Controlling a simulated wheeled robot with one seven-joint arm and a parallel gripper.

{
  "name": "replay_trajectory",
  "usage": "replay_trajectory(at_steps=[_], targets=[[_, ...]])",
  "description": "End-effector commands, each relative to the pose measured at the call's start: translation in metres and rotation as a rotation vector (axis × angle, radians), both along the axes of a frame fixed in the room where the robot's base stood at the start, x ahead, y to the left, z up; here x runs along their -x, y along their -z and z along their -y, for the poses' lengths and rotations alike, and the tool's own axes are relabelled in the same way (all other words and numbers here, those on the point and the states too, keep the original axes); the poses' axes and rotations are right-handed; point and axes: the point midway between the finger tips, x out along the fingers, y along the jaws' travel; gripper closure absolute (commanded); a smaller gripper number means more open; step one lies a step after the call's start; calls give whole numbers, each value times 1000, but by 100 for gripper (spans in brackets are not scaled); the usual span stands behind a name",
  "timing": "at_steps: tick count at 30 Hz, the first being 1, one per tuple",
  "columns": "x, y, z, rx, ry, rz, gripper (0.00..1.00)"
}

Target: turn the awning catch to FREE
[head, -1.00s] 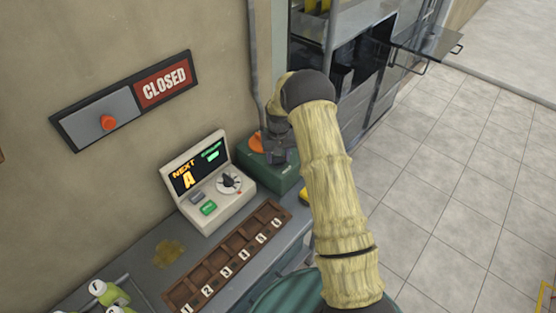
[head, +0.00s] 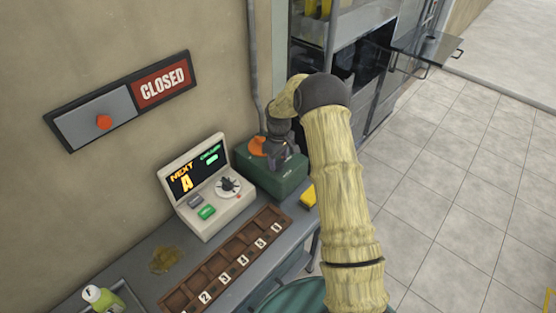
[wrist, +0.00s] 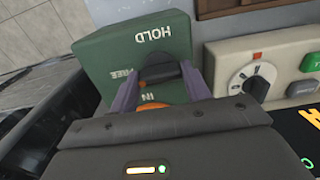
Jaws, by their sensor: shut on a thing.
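The awning catch is on a green box (head: 287,180) on the bench, against the wall. In the wrist view the box's face (wrist: 112,58) carries the words HOLD, FREE and IN, seen upside down. A dark catch lever (wrist: 160,73) sits between my fingers, with part of an orange disc (wrist: 150,107) below it. The disc also shows in the head view (head: 257,145). My gripper (wrist: 160,84) is shut on the lever, one finger on each side. My gripper hides the lever's lower part, so I cannot tell which word it points to.
A beige console (head: 213,205) with a dial and a lit screen stands left of the box. A slotted wooden tray (head: 235,262) lies in front. A CLOSED sign (head: 163,83) hangs on the wall. A yellow object (head: 308,196) is beside the box. Open floor lies to the right.

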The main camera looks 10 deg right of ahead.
Motion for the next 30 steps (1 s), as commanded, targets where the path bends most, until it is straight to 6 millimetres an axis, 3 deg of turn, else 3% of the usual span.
replay_trajectory(at_steps=[11,12,15,25,30], targets=[[-2,-3,-1,0,-8,8,76],[-2,-3,-1,0,-8,8,45],[-2,-2,-1,0,-8,6,31],[-1,-3,-1,0,-7,3,31],[-1,-19,-1,0,-6,5,31]])
